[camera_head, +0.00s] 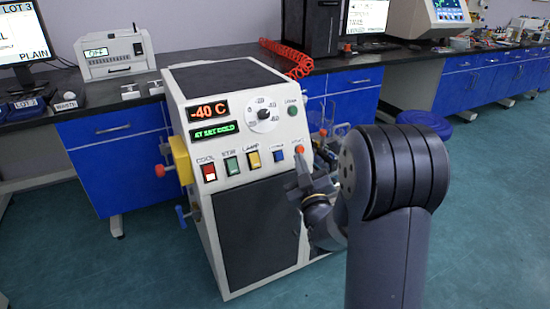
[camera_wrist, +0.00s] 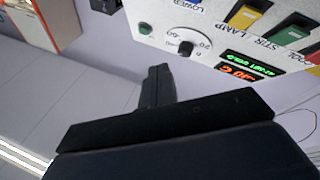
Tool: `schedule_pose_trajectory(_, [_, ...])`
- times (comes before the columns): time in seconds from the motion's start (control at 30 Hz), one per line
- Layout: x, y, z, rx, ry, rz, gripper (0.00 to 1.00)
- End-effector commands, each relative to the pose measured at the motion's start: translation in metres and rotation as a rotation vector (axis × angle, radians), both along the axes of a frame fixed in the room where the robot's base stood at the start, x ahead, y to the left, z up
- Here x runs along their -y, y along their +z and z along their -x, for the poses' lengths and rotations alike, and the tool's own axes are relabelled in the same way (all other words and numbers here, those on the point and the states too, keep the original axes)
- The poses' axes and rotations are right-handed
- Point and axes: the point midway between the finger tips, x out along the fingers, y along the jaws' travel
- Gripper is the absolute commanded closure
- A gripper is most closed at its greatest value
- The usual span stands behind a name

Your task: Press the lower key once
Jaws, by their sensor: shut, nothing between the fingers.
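The lower key is a small blue key (camera_head: 278,156) on the sloped panel of the white rheometer cabinet (camera_head: 188,95), right of the yellow LAMP key (camera_head: 253,160). In the wrist view the panel appears upside down, and the blue key (camera_wrist: 195,2) is cut by the top edge beside its label. My gripper (camera_head: 302,163) is near the panel's right edge, partly hidden by my arm. Contact with the key is not visible.
A red STIR-side neighbour, the COOL key (camera_head: 209,173), and a green STIR key (camera_head: 231,166) sit left of LAMP. A red knob (camera_head: 299,149) is right of the blue key. A dial (camera_head: 264,114) and green button (camera_head: 293,112) are above.

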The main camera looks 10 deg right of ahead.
Motion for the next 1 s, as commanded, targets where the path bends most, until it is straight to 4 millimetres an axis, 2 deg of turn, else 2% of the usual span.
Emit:
schedule_pose_trajectory(0.27, [-0.002,-0.003,-0.005,-0.003,0.001,-0.001,1.0])
schedule_pose_trajectory(0.7, [-0.018,-0.031,-0.053,-0.004,0.001,-0.001,1.0])
schedule_pose_trajectory(1.0, [-0.024,-0.041,-0.073,-0.003,0.001,-0.001,1.0])
